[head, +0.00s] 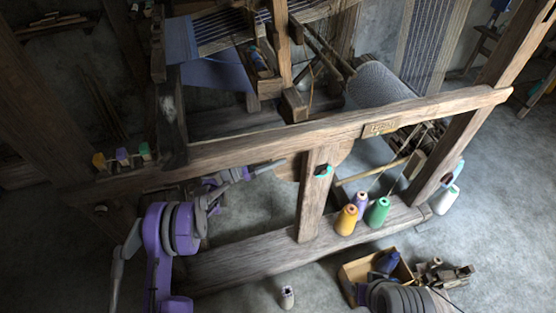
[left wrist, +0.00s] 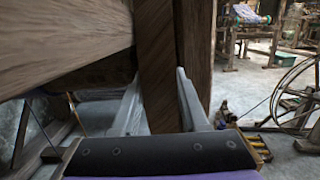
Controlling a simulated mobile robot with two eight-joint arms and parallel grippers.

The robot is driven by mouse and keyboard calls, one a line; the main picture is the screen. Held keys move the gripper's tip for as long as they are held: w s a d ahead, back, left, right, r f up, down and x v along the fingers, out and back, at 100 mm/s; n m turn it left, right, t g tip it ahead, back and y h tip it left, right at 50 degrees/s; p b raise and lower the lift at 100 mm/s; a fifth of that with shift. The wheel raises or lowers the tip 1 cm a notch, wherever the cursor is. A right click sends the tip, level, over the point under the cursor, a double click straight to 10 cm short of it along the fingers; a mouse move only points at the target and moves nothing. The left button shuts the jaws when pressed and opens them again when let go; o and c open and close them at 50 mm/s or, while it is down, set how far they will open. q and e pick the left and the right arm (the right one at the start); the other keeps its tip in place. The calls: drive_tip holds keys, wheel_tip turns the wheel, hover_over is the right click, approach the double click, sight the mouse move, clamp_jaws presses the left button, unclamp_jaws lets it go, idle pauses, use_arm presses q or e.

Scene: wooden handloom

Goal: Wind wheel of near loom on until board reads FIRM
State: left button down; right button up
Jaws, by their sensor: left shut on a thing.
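The near loom's long front beam (head: 240,147) runs across the head view. A small board (head: 381,128) is fixed on it; its lettering is too small to read. A rounded wooden piece, seemingly the wheel (head: 341,153), shows behind the upright post (head: 314,200), which hides much of it. My left gripper (head: 275,166) reaches in from the left below the beam to this wood. In the left wrist view, its two grey fingers (left wrist: 160,100) stand either side of a dark wooden part (left wrist: 160,60) and are shut on it.
Orange, lilac and green cones (head: 377,212) stand on the lower beam right of the post, with a pale one (head: 445,200) further right. An open box (head: 350,272) with a blue spool lies on the floor. A small cone (head: 287,297) stands at the bottom, with clear floor around.

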use_arm(q)
drive_tip(key=shift+c, duration=2.1)
unclamp_jaws()
